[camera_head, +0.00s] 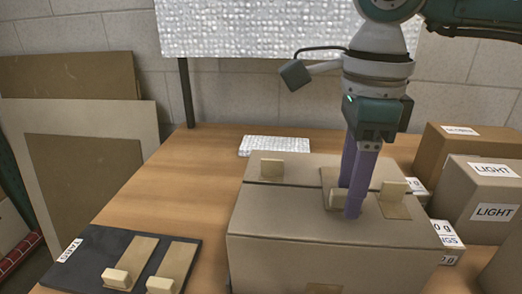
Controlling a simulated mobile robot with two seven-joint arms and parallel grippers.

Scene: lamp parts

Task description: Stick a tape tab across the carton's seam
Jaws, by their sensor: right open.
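The closed brown carton (290,222) stands on the table, with a dark seam running across its top. One tan tab with a raised block (271,167) sits at the seam's left part. A second tab (331,177) lies at the middle, its block partly hidden by my fingers. A third tab (395,203) lies at the right. My right gripper (349,202) points down with purple fingers, open, at the middle tab's block; I cannot tell if it touches. Two more tabs (128,262) (173,268) lie on a black pad (85,254) at the front left. My left gripper is out of view.
Boxes labelled LIGHT (480,196) and other cartons (465,145) crowd the right side. A white textured sheet (274,146) lies behind the carton. Brown boards (82,185) lean at the left. The table (170,190) is clear between pad and carton.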

